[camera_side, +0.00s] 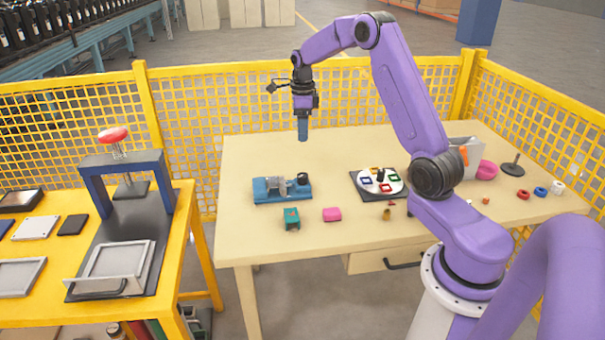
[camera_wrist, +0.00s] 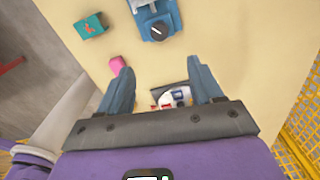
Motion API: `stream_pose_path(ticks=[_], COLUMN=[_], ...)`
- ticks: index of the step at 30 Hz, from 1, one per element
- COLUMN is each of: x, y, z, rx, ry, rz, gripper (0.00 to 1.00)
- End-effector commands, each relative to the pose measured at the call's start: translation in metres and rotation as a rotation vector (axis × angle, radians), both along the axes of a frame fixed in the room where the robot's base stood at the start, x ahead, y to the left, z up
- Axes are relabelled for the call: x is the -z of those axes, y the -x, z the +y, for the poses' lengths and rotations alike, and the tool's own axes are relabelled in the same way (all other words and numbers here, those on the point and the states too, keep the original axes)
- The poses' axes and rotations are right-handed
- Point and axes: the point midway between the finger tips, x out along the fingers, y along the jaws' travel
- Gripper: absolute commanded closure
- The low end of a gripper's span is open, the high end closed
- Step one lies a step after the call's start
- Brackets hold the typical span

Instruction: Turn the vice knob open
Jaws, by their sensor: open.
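The blue vice (camera_side: 268,189) sits on the left part of the beige table. Its dark round knob (camera_side: 302,179) is at its right end. In the wrist view the blue vice (camera_wrist: 148,12) is at the top, partly cut off, and the knob (camera_wrist: 157,32) shows with a pale line across it. My gripper (camera_side: 303,135) hangs above the table, higher than the vice and apart from it. In the wrist view my gripper (camera_wrist: 163,82) has its two fingers wide apart with nothing between them.
A green block (camera_side: 291,219) and a pink block (camera_side: 332,214) lie in front of the vice. A round white dial plate (camera_side: 381,188) with coloured squares is to the right. Rings and a grey bin (camera_side: 468,160) are further right. Yellow fencing (camera_side: 240,98) stands behind the table.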

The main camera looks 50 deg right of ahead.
Motion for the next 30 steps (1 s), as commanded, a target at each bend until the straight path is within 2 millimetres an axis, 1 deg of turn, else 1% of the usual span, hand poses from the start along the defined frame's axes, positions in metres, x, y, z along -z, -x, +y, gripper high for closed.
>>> stream_pose_path(ticks=[18,21,25,30], x=[0.114,0.13,0.147,0.16], y=[0.001,0.001,0.001,0.0], z=[0.001,0.001,0.0,0.001], rx=[-0.004,-0.004,-0.003,-0.005], ry=[-0.001,-0.001,-0.001,0.0], rz=[0.005,0.003,0.002,0.0], gripper=[0.35,0.35,0.35,0.35])
